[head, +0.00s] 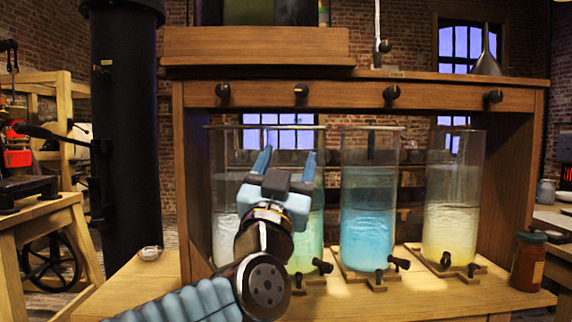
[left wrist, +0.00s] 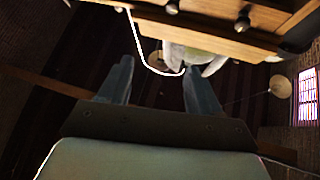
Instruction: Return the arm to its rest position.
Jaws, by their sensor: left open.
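My left arm comes in from the lower left in the head view. Its gripper (head: 285,163) is raised in front of the glass jars, with two blue fingers pointing up and apart. Nothing is between them. In the left wrist view the two fingers (left wrist: 158,82) are also spread with a gap between them. The gripper partly covers the jar with green liquid (head: 308,235) and the jar with whitish liquid (head: 225,200). My right gripper is not in view.
A jar of blue liquid (head: 368,215) and a jar of yellow liquid (head: 452,215) stand on the wooden bench to the right. A shelf beam with black knobs (head: 301,92) runs above. A brown lidded jar (head: 529,262) stands at the right. A black column (head: 125,130) rises at the left.

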